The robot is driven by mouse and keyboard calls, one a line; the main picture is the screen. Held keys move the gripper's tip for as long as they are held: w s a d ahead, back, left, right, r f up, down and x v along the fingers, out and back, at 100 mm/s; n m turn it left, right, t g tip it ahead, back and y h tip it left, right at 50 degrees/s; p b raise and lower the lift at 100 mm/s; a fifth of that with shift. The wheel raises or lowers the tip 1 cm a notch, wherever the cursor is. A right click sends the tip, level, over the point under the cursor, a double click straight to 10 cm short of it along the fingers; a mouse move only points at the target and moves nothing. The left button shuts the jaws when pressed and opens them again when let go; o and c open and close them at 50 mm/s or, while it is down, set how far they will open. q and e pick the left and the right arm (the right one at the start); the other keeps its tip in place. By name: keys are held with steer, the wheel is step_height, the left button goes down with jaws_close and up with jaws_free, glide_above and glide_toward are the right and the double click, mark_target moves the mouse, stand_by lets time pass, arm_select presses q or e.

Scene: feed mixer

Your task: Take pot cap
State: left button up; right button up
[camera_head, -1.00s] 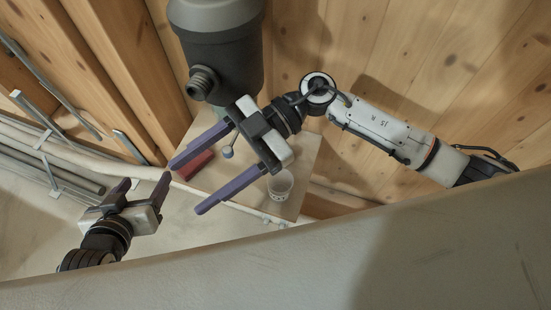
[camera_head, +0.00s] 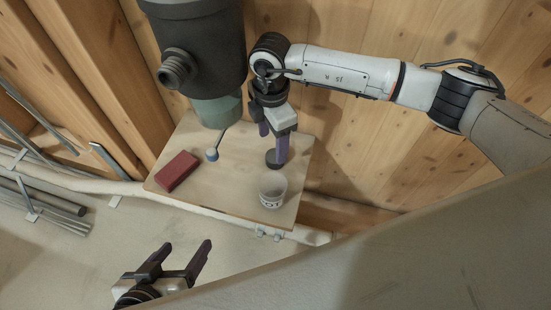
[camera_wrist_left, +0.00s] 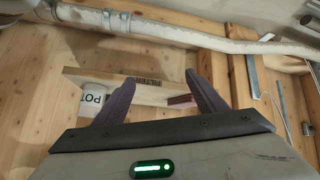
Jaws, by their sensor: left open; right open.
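A dark round disc, seemingly the pot cap (camera_head: 272,160), is on the wooden shelf beside my right gripper's longer visible finger. My right gripper (camera_head: 273,148) is open and points down over the shelf. I cannot tell whether it touches the disc. A white pot (camera_head: 272,189) with dark lettering stands open-topped just in front of the disc. The pot also shows in the left wrist view (camera_wrist_left: 93,97), beyond the left fingers. My left gripper (camera_head: 187,246) is open and empty, in front of and below the shelf.
The wooden shelf (camera_head: 225,190) also holds a red block (camera_head: 177,171) and a small blue-grey knob on a rod (camera_head: 212,154). A large dark hopper (camera_head: 198,50) hangs above its back. A pale pipe (camera_head: 110,187) runs along the shelf's front.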

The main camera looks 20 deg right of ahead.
mark_target(270, 161)
steer(key=f, duration=0.1)
steer(key=f+b, duration=0.1)
steer(key=f, duration=0.1)
steer(key=f+b, duration=0.1)
steer(key=f, duration=0.1)
steer(key=shift+s+d+f, duration=0.15)
steer(key=shift+d+f, duration=0.05)
steer(key=shift+d, duration=0.1)
steer(key=shift+c, duration=0.2)
steer(key=c, duration=1.2)
